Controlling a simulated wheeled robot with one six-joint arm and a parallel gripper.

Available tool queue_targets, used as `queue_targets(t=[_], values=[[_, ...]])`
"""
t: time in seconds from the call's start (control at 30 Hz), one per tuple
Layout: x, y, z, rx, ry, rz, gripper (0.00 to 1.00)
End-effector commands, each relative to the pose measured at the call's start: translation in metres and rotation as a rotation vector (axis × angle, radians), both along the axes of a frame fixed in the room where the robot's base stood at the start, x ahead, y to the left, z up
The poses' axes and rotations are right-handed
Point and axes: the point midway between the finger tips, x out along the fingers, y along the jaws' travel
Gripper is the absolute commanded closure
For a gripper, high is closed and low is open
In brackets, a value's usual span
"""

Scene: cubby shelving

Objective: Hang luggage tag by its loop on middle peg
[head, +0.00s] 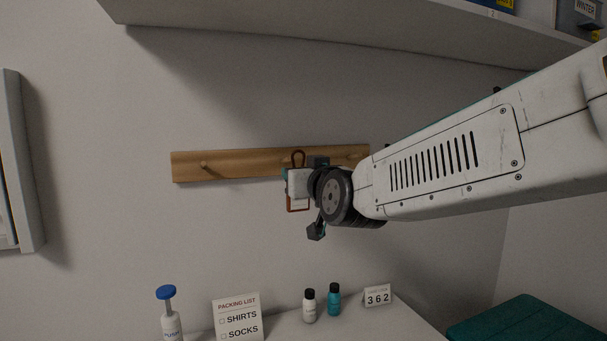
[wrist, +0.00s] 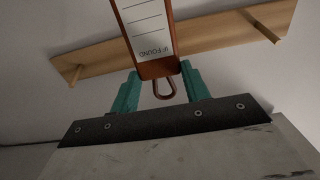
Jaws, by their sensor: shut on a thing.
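My gripper (head: 297,183) is shut on the luggage tag (head: 298,205), a brown-edged tag with a white lined card. In the head view its brown loop (head: 297,156) sticks up above the gripper, in front of the wooden peg rail (head: 240,165). In the wrist view the tag (wrist: 150,40) lies between the teal fingers (wrist: 160,75), with its loop (wrist: 163,89) toward the gripper's body. One peg (head: 204,165) shows at the rail's left. The middle peg is not clear behind the loop and gripper; I cannot tell whether the loop touches it.
A shelf (head: 320,30) overhangs the rail.

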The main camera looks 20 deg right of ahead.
Motion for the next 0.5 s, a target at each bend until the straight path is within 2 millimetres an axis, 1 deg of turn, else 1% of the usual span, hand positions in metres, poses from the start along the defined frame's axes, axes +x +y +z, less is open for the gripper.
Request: queue_targets(t=[0.5], values=[[0.032,0.0,-0.003,0.0,0.001,0.0,0.79]])
